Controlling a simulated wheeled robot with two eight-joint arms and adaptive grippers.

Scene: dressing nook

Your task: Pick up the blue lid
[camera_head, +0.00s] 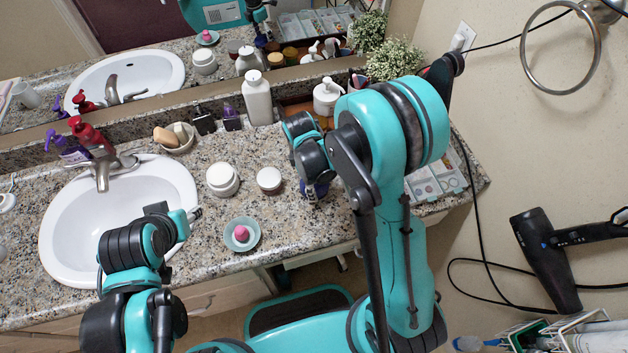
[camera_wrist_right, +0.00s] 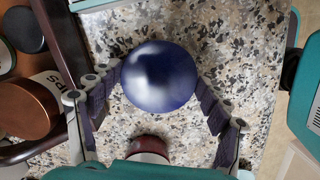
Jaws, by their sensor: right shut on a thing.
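The blue lid (camera_wrist_right: 160,76) is round and glossy, seen from above in the right wrist view over the speckled countertop. My right gripper (camera_wrist_right: 160,82) is shut on it, with a finger against each side. In the head view the lid (camera_head: 316,189) is a small dark blue patch under my right gripper (camera_head: 313,178), mostly hidden by it. I cannot tell whether the lid touches the counter. My left gripper (camera_head: 190,216) is over the right edge of the sink; its fingers are too small to read.
White jars (camera_head: 222,180) (camera_head: 269,180) and a teal dish (camera_head: 242,234) with a pink item stand left of my right gripper. A white bottle (camera_head: 257,98) is behind. The wrist view shows a copper-coloured container (camera_wrist_right: 30,108) at left and a dark red round item (camera_wrist_right: 150,148) below.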

